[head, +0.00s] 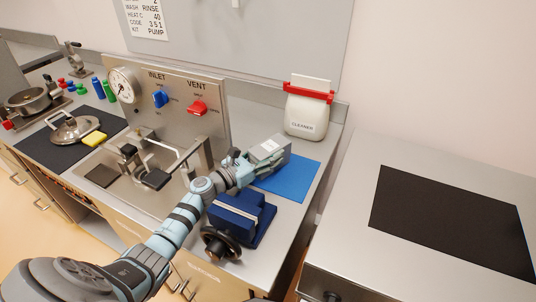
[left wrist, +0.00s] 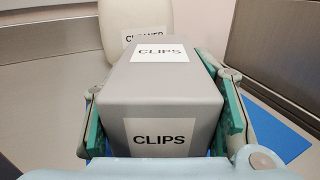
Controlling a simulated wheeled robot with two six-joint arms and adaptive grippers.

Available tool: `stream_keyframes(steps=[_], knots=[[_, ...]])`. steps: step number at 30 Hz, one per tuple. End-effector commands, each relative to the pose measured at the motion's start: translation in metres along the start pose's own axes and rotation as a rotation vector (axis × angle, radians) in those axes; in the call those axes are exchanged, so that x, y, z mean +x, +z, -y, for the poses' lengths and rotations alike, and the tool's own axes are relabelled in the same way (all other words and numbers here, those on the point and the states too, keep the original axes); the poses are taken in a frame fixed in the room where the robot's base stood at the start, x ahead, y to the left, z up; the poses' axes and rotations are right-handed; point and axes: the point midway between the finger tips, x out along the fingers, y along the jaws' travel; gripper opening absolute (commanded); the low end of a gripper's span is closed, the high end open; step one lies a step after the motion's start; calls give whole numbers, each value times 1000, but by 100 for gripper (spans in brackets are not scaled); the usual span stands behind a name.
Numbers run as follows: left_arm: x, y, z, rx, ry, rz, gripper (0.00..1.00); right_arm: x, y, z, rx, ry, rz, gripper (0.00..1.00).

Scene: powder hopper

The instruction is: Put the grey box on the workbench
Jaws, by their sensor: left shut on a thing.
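The grey box (head: 270,150), labelled CLIPS, is held in my left gripper (head: 264,163). In the left wrist view the grey box (left wrist: 165,95) fills the middle, with a green-padded finger against each side. In the head view the box is over the back part of the blue mat (head: 290,178) on the steel counter. I cannot tell whether its underside touches anything. A separate steel-topped bench (head: 355,250) with a black mat (head: 450,220) stands to the right. My right gripper is not in view.
A white CLEANER container (head: 307,115) with a red clip stands behind the box. A dark blue device (head: 240,215) with a black handwheel is in front of it. The gauge panel (head: 180,100) and sink are to the left. The black mat is bare.

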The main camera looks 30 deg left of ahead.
Motion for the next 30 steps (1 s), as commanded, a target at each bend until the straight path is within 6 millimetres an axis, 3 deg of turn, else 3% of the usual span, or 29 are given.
stream_keyframes(steps=[1, 2, 5, 16, 24, 30], knots=[[0, -3, 0, 0, 0, 1, 14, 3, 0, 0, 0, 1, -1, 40], [0, -2, 0, 0, 0, 0, 55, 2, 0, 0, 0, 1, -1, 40], [0, -2, 0, 0, 0, 0, 70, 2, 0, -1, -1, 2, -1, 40], [-2, 4, 0, 0, 0, -1, 70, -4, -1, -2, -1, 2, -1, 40], [-60, -1, 0, 2, -1, -4, 70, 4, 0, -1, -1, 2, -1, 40], [-76, 1, 0, -1, -2, 0, 70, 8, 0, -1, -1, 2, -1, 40]])
